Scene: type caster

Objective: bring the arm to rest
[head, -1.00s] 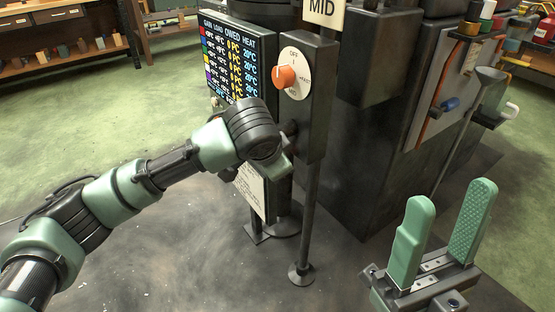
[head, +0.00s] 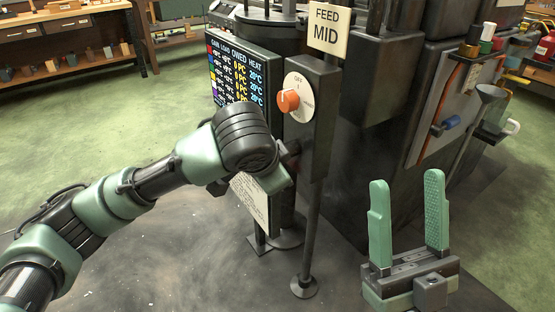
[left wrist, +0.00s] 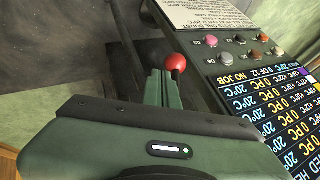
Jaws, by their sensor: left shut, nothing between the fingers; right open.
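My left arm reaches in from the left of the head view, its wrist in front of the machine's control post. Its gripper is mostly hidden there behind the wrist. In the left wrist view the left gripper (left wrist: 162,88) is shut, with nothing between its fingers. A red ball knob (left wrist: 176,62) shows at its fingertips; I cannot tell whether they touch. My right gripper (head: 408,215) is open and empty at the lower right of the head view, its two green fingers upright and apart.
The control post carries an orange dial (head: 288,101) and a FEED MID sign (head: 328,30). A display board (head: 240,75) stands left of it; the left wrist view shows small buttons (left wrist: 239,40) beside the display. A dark machine body (head: 365,165) fills the middle. Green floor lies open at left.

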